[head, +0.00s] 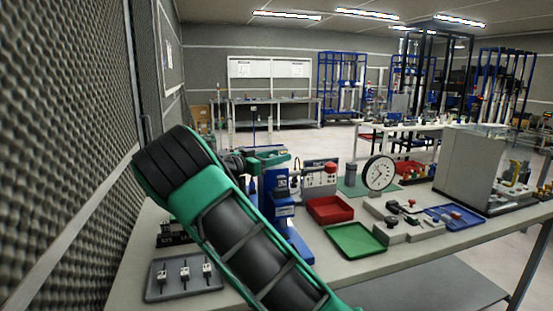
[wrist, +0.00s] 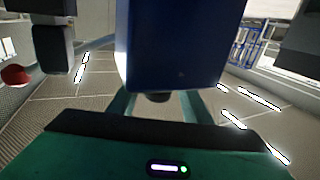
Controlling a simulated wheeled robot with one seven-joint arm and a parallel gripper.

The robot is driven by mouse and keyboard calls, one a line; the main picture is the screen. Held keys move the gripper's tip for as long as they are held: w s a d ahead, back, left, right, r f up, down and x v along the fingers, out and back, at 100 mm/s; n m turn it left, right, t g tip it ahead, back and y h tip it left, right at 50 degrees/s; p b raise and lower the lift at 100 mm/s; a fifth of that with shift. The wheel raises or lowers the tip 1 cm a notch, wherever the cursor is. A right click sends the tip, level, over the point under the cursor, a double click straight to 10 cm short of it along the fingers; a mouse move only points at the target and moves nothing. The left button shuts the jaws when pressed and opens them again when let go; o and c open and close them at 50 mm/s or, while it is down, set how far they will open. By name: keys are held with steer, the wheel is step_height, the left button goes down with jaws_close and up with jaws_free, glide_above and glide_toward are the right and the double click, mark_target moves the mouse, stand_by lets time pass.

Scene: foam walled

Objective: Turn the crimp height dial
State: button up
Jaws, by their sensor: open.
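A blue crimp press (head: 283,212) stands upright on the bench, partly hidden behind my arm. My gripper (head: 272,158) is at the top of the press, with its green fingers around or beside the upper end. In the wrist view a dark blue block (wrist: 172,45), seemingly part of the press, fills the middle. A small dark round knob (wrist: 158,97) shows at its end, between the two spread green fingers of my gripper (wrist: 158,106). This knob may be the crimp height dial. The gripper is open, and I cannot tell whether either finger touches the knob.
A grey tray with small parts (head: 165,291) lies left of my arm. Red (head: 330,217) and green (head: 355,251) trays lie right of the press. A round white gauge (head: 379,173) stands behind them. A foam wall (head: 65,130) is close on the left.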

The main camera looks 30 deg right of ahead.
steer(key=shift+w+d, duration=0.1)
steer(key=shift+d, duration=0.75)
steer(key=shift+c, duration=0.4)
steer(key=c, duration=1)
steer(key=shift+w+a+r+n+t, duration=0.15)
steer(key=shift+n+t, duration=0.15)
steer(key=shift+t, duration=0.2)
steer(key=n+t+y, duration=0.1)
steer(key=t, duration=0.1)
steer(key=w+n+t+y, duration=0.1)
steer(key=n+t, duration=0.1)
steer(key=t, duration=0.1)
steer(key=shift+a, duration=0.15)
steer(key=shift+w+a+n+t+y, duration=0.2)
steer(key=shift+n+t+y, duration=0.35)
steer(key=shift+n+t, duration=0.2)
steer(key=shift+w+a+n+t+y, duration=0.1)
steer(key=shift+w+n+t+y, duration=0.05)
steer(key=shift+n+t+y, duration=0.6)
steer(key=shift+w+a+n+t+y, duration=0.1)
steer(key=shift+w+n+t+y, duration=0.15)
steer(key=shift+n+t, duration=0.5)
steer(key=shift+a+t+y, duration=0.1)
steer(key=shift+t+y, duration=0.15)
